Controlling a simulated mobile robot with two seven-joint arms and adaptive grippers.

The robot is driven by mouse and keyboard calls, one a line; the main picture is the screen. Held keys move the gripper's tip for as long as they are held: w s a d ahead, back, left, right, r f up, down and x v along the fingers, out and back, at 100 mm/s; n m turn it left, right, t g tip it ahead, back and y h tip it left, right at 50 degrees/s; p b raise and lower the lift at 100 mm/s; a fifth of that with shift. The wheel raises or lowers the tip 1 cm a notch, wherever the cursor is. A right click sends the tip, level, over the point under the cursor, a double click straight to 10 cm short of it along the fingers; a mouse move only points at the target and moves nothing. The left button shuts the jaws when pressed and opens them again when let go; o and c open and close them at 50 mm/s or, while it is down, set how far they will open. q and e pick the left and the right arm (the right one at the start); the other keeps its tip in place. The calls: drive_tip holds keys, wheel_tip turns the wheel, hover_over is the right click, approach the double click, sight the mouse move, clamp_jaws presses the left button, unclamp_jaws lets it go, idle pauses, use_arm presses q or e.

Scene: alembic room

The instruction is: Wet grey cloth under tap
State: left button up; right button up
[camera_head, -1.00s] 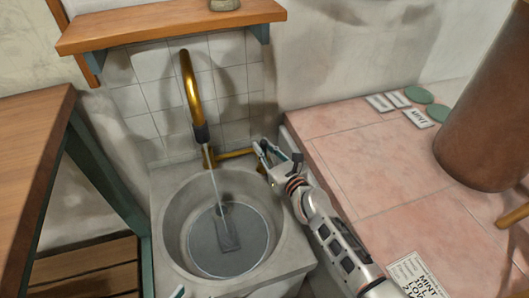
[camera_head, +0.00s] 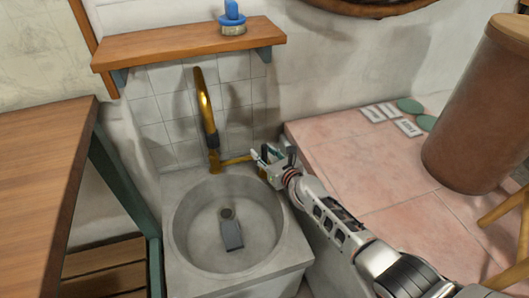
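A brass tap (camera_head: 207,112) with a dark collar stands over a round stone basin (camera_head: 182,240). No stream shows below its spout. A small grey cloth (camera_head: 232,236) lies on the basin floor beside the dark drain (camera_head: 227,213). My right gripper (camera_head: 262,158) is at the outer end of the tap's brass lever (camera_head: 236,160), right of the spout. Its fingers partly hide the lever end, and I cannot tell whether they are closed on it. My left gripper is out of view.
A wooden shelf (camera_head: 170,46) holding a blue-topped brush (camera_head: 232,18) hangs above the tap. A wooden table (camera_head: 40,180) stands left. A pink tiled counter (camera_head: 365,165) carries small labels, green discs and a brown cylinder (camera_head: 475,120) on the right.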

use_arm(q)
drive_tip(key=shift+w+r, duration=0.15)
use_arm(e)
drive_tip(key=shift+w+d+r, duration=0.1)
drive_tip(key=shift+d, duration=0.1)
drive_tip(key=shift+d, duration=0.1)
